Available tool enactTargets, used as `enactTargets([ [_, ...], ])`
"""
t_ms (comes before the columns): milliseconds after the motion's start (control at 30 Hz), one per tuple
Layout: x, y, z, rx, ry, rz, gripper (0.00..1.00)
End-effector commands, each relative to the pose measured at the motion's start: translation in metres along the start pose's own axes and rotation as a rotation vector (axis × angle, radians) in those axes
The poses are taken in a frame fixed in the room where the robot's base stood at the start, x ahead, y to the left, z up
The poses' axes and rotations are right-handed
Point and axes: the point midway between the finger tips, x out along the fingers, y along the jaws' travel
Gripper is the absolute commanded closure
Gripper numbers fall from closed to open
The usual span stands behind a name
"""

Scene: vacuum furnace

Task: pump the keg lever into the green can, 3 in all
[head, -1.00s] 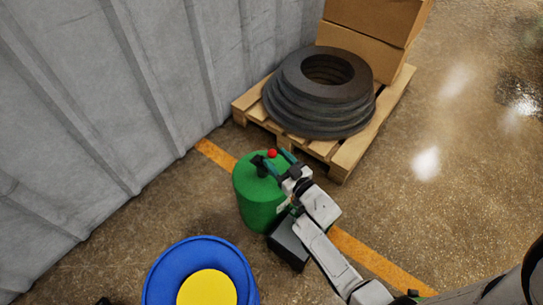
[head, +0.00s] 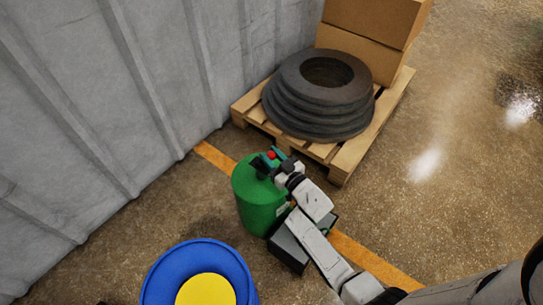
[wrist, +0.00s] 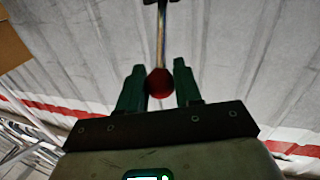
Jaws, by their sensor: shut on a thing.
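The green keg (head: 258,205) stands upright on the floor in the head view, with dark fittings on its top. The red knob (head: 271,155) of its lever is at my gripper (head: 274,154). In the wrist view the red knob (wrist: 159,82) is between the two green fingers of my gripper (wrist: 160,88), which is shut on it. The lever rod (wrist: 161,35) runs away from the knob. A small green bit (head: 326,231) shows by a dark box, mostly hidden by my arm. I cannot tell whether it is the green can.
The dark box (head: 288,252) stands at the keg's lower right, partly under my arm. A pallet (head: 345,170) with stacked dark rings (head: 310,115) and cartons (head: 365,55) is behind. A blue drum (head: 165,270) is in front. A grey wall (head: 90,120) is at left.

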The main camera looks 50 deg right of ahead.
Motion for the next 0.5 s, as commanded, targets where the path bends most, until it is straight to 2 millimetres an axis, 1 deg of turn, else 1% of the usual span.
enactTargets([
  [33,-0.0001,0.0001,0.0,0.0,0.0,0.0,0.83],
  [200,-0.0001,0.0,0.0,0.0,0.0,0.0,0.99],
  [500,-0.0001,0.0,-0.0003,0.0,0.0,0.0,1.0],
])
